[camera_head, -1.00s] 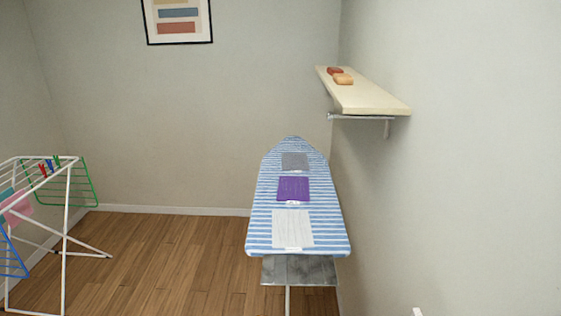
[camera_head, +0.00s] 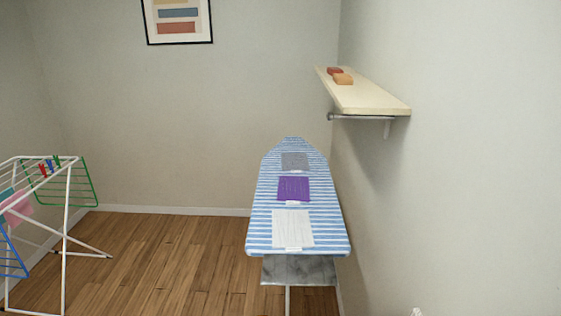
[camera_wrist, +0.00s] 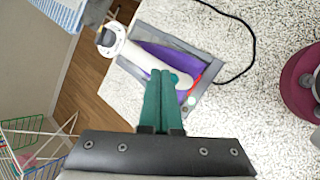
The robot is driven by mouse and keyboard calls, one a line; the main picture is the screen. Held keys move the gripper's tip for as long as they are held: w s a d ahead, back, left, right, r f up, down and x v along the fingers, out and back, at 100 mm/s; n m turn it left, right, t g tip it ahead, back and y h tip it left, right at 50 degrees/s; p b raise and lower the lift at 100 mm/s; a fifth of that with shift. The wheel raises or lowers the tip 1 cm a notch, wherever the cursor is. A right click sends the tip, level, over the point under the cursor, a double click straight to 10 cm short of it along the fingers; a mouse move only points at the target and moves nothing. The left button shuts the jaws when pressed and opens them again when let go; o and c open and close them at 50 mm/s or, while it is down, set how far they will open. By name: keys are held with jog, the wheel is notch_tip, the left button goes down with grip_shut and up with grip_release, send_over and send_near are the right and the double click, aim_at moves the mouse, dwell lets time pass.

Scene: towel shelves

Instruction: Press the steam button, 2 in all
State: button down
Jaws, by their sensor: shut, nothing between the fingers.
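A purple and white appliance, apparently the iron (camera_wrist: 150,62), lies in a grey frame or tray (camera_wrist: 190,57) in the wrist view. My gripper (camera_wrist: 161,73) has dark green fingers, shut together and empty. Their tips overlap the white part of the appliance in the picture. Whether they touch it I cannot tell. The fingers hide part of it. My gripper is not in the head view.
A black cord (camera_wrist: 252,45) curves over the speckled worktop (camera_wrist: 270,95). A dark red round object (camera_wrist: 298,84) stands at the right. In the head view are a striped ironing board (camera_head: 265,220), a wall shelf (camera_head: 370,97) and a drying rack (camera_head: 66,200).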

jog(key=shift+f, duration=0.4)
jog(key=shift+f, duration=0.5)
dwell(0.5)
jog(key=shift+r, duration=0.95)
jog(key=shift+r, duration=0.1)
jog(key=shift+r, duration=2.4)
dwell(0.5)
notch_tip(320, 180, up, 4)
jog(key=shift+f, duration=0.1)
